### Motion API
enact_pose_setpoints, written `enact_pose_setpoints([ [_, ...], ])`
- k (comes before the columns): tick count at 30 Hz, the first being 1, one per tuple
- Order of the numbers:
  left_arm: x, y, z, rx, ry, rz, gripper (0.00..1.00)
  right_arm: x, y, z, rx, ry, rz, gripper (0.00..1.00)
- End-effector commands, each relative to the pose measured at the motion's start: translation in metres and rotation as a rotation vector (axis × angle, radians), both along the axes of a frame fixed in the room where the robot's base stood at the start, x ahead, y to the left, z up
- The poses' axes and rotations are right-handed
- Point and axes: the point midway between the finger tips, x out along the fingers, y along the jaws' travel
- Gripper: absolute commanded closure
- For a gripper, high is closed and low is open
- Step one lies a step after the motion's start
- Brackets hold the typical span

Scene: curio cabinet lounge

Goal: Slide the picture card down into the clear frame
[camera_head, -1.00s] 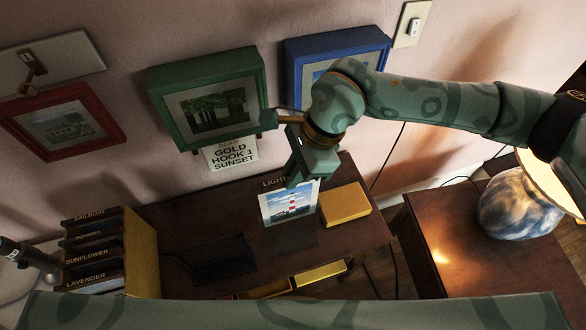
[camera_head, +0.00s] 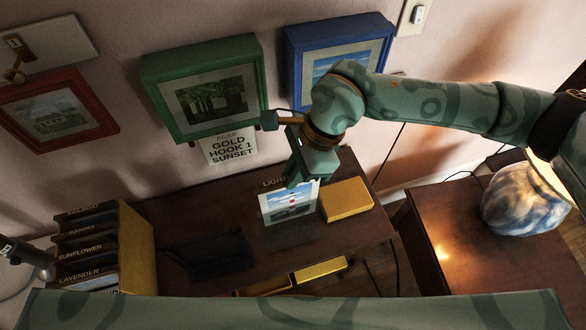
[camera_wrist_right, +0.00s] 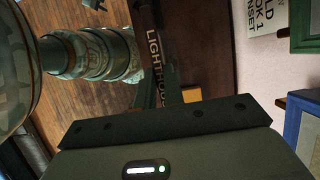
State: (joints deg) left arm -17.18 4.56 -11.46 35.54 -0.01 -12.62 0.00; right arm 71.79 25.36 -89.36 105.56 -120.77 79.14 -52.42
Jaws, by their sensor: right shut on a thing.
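The picture card (camera_head: 290,203) shows a red and white lighthouse under a blue sky. It stands roughly upright over the dark wooden cabinet top in the head view. My right gripper (camera_head: 304,178) is shut on its upper edge, hiding part of its "LIGHTHOUSE" label. That label also shows on the card's edge in the right wrist view (camera_wrist_right: 155,68). I cannot make out a clear frame for certain; a dark patch lies just below the card. Whether the card's lower edge touches anything is unclear.
A yellow box (camera_head: 346,199) lies close right of the card. A dark low object (camera_head: 215,254) lies left of it, and a labelled rack (camera_head: 137,250) stands further left. Green (camera_head: 156,92) and blue (camera_head: 293,62) frames hang behind. A lamp (camera_head: 525,199) stands right.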

Motion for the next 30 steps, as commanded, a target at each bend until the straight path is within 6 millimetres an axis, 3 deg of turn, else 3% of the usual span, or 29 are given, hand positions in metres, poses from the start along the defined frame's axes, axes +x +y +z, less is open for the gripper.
enact_pose_setpoints([
  [30, -0.004, 0.0, -0.024, 0.0, 0.009, 0.0, 0.55, 0.0, 0.0, -0.032, 0.0, 0.001, -0.001, 1.0],
])
